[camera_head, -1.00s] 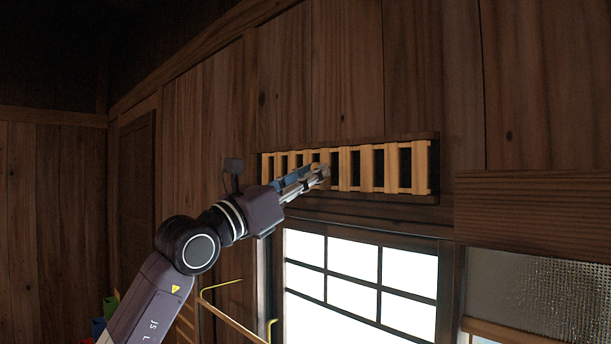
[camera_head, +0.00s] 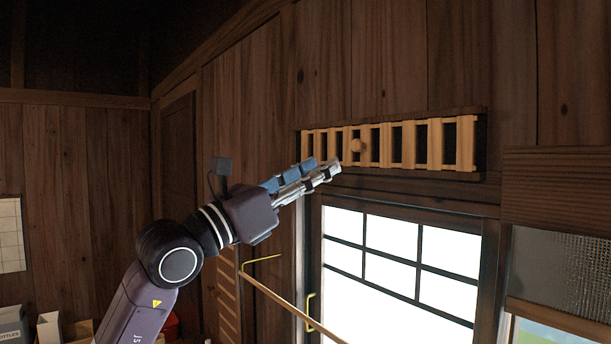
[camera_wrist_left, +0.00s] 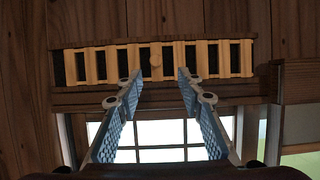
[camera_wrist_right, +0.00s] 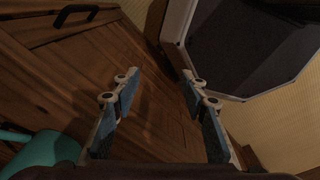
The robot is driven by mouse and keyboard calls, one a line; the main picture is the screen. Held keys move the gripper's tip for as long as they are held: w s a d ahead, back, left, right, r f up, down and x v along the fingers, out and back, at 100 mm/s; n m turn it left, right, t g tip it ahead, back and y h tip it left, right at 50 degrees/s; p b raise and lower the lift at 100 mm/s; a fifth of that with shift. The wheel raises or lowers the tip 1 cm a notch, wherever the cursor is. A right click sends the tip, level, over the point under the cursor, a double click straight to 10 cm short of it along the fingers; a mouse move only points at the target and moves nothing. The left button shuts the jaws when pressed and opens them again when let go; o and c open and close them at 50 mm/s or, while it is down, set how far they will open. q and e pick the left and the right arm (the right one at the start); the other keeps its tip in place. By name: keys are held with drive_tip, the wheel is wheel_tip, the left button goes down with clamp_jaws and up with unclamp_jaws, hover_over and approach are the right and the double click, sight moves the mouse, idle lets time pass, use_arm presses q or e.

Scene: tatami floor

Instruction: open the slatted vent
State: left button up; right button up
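The slatted vent (camera_head: 435,145) is a long pale wooden grille in a dark frame, high on the plank wall above the window. Dark gaps show between its slats. A round wooden knob (camera_head: 357,145) sits on a slat left of the middle; it also shows in the left wrist view (camera_wrist_left: 156,60). My left gripper (camera_head: 330,168) is just below and left of the knob in the head view. In the left wrist view its fingers (camera_wrist_left: 159,78) are apart and empty, with the knob beyond and between them. My right gripper (camera_wrist_right: 158,80) is open and empty, away from the vent.
A bright paned window (camera_head: 395,265) lies below the vent. A pale pole (camera_head: 285,303) and a yellow hook (camera_head: 262,262) are near my left arm. The right wrist view shows a wooden surface with a dark handle (camera_wrist_right: 76,14) and a teal object (camera_wrist_right: 40,150).

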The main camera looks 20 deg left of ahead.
use_arm(q)
drive_tip(key=shift+v, duration=1.1)
